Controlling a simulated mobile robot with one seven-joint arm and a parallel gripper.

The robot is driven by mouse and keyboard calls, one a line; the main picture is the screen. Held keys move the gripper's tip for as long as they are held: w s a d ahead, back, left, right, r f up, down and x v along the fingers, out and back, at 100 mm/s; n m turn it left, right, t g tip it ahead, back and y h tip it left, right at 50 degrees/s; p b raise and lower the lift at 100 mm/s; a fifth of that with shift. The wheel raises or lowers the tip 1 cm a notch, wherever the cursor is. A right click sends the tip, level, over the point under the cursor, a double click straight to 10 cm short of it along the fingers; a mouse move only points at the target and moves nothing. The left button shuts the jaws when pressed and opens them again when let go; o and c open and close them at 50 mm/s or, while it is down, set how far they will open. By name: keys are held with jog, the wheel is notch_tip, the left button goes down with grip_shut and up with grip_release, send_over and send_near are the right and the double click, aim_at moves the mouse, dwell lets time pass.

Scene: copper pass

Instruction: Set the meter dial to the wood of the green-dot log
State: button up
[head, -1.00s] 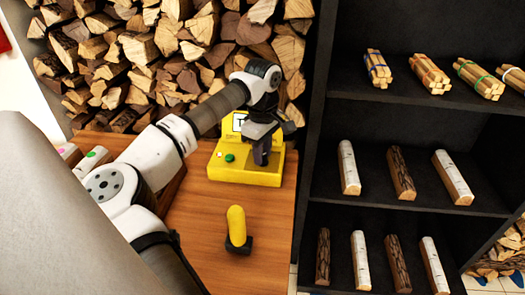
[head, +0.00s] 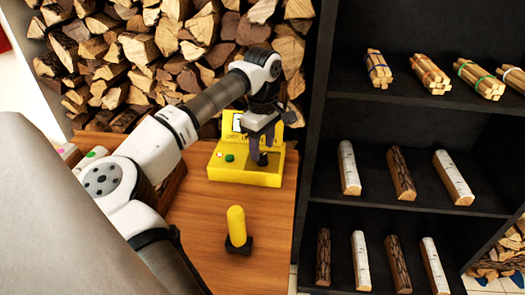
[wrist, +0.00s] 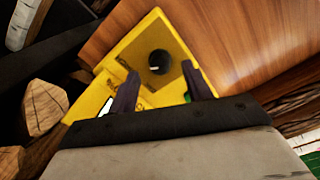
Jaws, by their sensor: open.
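The yellow meter (head: 245,178) stands at the back of the wooden table, with a green button (head: 230,158) on its front and a lit screen partly hidden by my gripper. Its round black dial (wrist: 159,62) with a white pointer mark shows in the wrist view. My gripper (head: 262,157) is over the meter's right part. In the wrist view my gripper (wrist: 161,77) is open and empty, one finger on either side of the dial, apart from it. The green-dot log (head: 92,154) lies at the left, mostly hidden by my arm. The screen text is too small to read.
A yellow-handled tool (head: 237,225) stands in a black holder at the table's front. A pink-dot log (head: 68,149) lies beside the green-dot log. The dark shelf (head: 420,125) at right holds several logs and stick bundles. Stacked firewood (head: 150,60) is behind.

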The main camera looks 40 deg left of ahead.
aim_at(263, 156)
notch_tip(263, 156, up, 12)
jog(key=shift+f, duration=0.25)
jog(key=shift+d, duration=0.1)
dwell(0.5)
